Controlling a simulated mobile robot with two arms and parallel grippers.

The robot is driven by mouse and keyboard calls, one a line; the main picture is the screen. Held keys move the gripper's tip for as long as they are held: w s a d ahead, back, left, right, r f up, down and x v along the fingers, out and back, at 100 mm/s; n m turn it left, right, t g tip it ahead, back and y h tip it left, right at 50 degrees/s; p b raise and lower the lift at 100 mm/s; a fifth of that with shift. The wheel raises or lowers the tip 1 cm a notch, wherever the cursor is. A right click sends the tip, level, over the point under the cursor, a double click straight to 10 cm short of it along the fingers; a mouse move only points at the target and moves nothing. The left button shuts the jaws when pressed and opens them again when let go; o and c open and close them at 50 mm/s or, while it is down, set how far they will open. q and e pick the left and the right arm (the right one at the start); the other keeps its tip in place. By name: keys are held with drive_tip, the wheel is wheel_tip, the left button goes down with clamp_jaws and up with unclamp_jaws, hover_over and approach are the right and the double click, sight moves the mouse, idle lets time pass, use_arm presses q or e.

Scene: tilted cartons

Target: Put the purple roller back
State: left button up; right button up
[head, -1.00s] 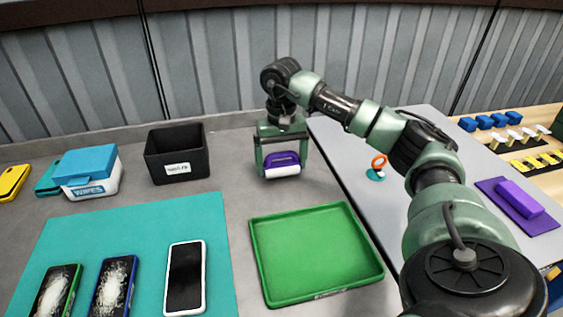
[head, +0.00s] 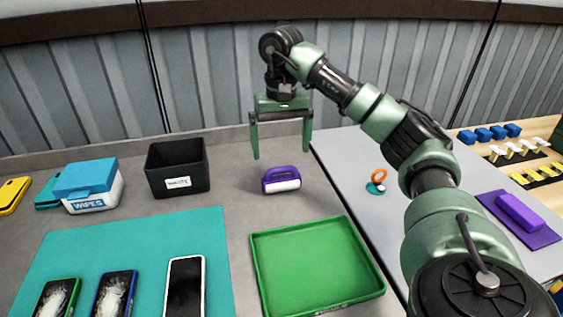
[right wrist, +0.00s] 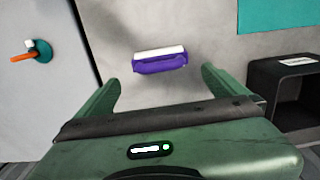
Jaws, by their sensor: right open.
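The purple roller (head: 281,180), with a purple handle and a white cylinder, rests on the grey table behind the green tray. It also shows in the right wrist view (right wrist: 160,60), lying ahead of the fingers and apart from them. My right gripper (head: 283,150) is open and empty, raised above and slightly behind the roller. In the right wrist view its two green fingers (right wrist: 160,90) are spread wide with nothing between them. My left gripper is not in view.
A green tray (head: 317,302) lies in front of the roller. A black bin (head: 178,182) and a wipes box (head: 88,186) stand to the left. Phones lie on a teal mat (head: 140,245). A purple block (head: 520,212) sits on a purple mat at right.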

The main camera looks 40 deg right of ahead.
drive_tip(key=shift+r+p, duration=0.4)
drive_tip(key=shift+r, duration=0.8)
